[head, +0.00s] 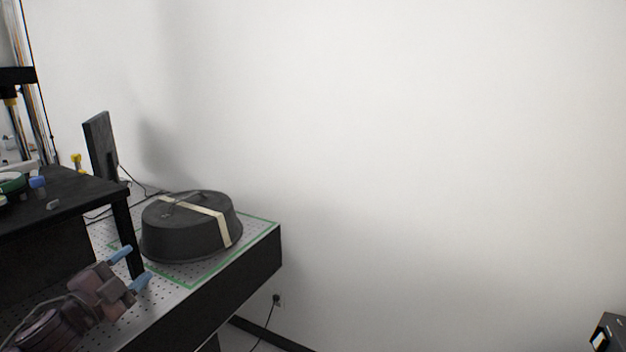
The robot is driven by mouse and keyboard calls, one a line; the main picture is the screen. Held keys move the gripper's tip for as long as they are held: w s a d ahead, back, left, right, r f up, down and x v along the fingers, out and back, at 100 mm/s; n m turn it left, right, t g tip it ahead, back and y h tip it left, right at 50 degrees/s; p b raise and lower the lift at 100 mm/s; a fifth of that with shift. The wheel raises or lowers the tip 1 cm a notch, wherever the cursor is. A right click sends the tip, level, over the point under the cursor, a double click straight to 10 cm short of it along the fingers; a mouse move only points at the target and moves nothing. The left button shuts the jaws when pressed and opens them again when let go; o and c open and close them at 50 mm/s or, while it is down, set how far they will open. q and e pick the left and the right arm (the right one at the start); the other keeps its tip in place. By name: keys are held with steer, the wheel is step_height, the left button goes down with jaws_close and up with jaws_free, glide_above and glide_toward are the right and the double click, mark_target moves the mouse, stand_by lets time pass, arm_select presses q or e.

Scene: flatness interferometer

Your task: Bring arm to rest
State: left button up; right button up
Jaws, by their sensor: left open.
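My left gripper (137,268) is at the lower left, with its two blue-tipped fingers spread apart and nothing between them. It is in front of the perforated optical table (167,308), near the leg of a black raised shelf. My left arm comes in from the bottom left corner. My right gripper is not in the head view.
A round dark cover (172,240) with a pale strap sits on the table inside a green tape outline (215,274). The black shelf (75,192) carries small items. A dark monitor (101,146) stands behind. A white wall closes the back; a black box (609,333) is far right.

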arm_select(q)
steer(key=s+d+f+n+g+y, duration=0.3)
steer(key=s+f+n, duration=0.4)
steer(key=s+f, duration=0.6)
steer(key=s+d+f+n+g+y, duration=0.3)
steer(key=s+f+n, duration=0.5)
steer(key=s+f, duration=0.6)
step_height(320, 180, down, 6)
steer(key=shift+d+r+g, duration=0.1)
steer(key=shift+d+g, duration=0.2)
steer(key=shift+g, duration=0.1)
steer(key=shift+s, duration=0.1)
